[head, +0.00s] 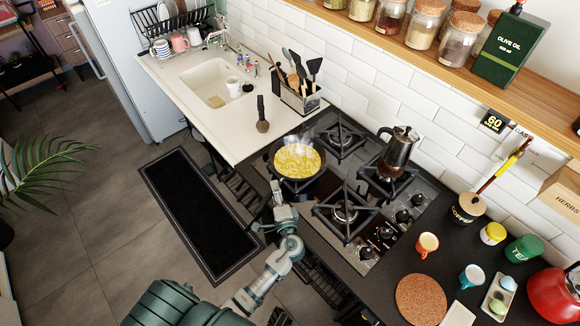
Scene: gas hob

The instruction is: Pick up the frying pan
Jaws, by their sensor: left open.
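My right gripper is not in view.
A moka pot (397,147) stands on another burner. A utensil holder (297,96) and a dark upright tool (262,115) stand on the white counter behind the pan. Cups (427,243), jars and a cork mat (422,299) occupy the dark counter at right.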

